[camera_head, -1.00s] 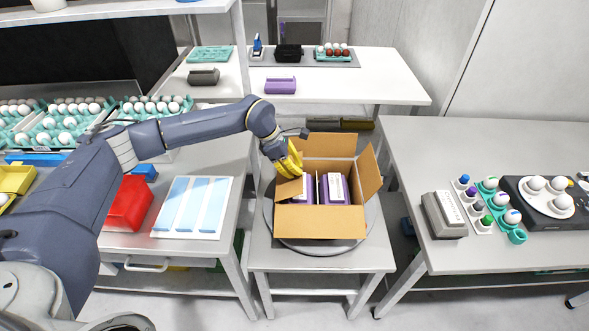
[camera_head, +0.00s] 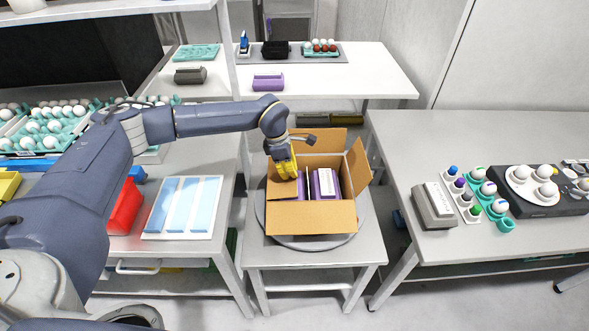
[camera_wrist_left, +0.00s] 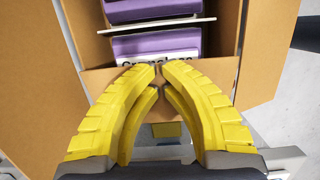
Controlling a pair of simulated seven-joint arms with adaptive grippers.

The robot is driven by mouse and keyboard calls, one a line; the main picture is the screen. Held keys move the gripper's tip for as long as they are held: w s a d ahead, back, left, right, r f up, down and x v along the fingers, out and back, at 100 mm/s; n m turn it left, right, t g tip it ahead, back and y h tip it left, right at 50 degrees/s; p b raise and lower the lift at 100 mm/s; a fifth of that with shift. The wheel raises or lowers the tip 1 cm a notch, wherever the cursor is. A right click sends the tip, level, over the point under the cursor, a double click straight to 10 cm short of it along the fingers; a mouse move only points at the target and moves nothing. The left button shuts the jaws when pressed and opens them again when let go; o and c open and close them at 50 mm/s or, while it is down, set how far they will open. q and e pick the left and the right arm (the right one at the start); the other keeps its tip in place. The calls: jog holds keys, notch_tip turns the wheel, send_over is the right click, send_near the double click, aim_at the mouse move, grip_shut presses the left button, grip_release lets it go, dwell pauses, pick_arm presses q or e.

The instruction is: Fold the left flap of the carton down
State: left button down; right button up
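The open brown carton (camera_head: 310,218) stands on a round turntable on the middle stand. Two purple boxes with white labels sit inside; one purple box (camera_head: 325,185) shows clearly. The carton's right flap (camera_head: 357,165) and far flap (camera_head: 319,139) stand open. The left flap (camera_head: 283,193) leans inward beside the boxes, partly under my left gripper. My yellow left gripper (camera_head: 287,173) is at the carton's left side, pointing down. In the left wrist view its fingertips (camera_wrist_left: 160,66) nearly meet, with no object seen clamped between them, against or just above a brown panel. My right gripper is not in view.
A white board with blue strips (camera_head: 182,207) and a red bin (camera_head: 125,207) lie on the left table. The right table holds a grey device (camera_head: 435,205) and egg holders. A purple tray (camera_head: 268,82) sits on the back table.

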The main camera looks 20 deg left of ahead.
pick_arm(q)
jog(key=shift+d+f, duration=0.1)
jog(key=shift+f, duration=0.4)
dwell(0.3)
jog(key=shift+r, duration=0.2)
jog(key=w+d+v, duration=0.1)
jog(key=d+v, duration=0.2)
jog(key=v, duration=1.1)
jog(key=shift+w+r, duration=0.15)
jog(key=shift+r, duration=0.6)
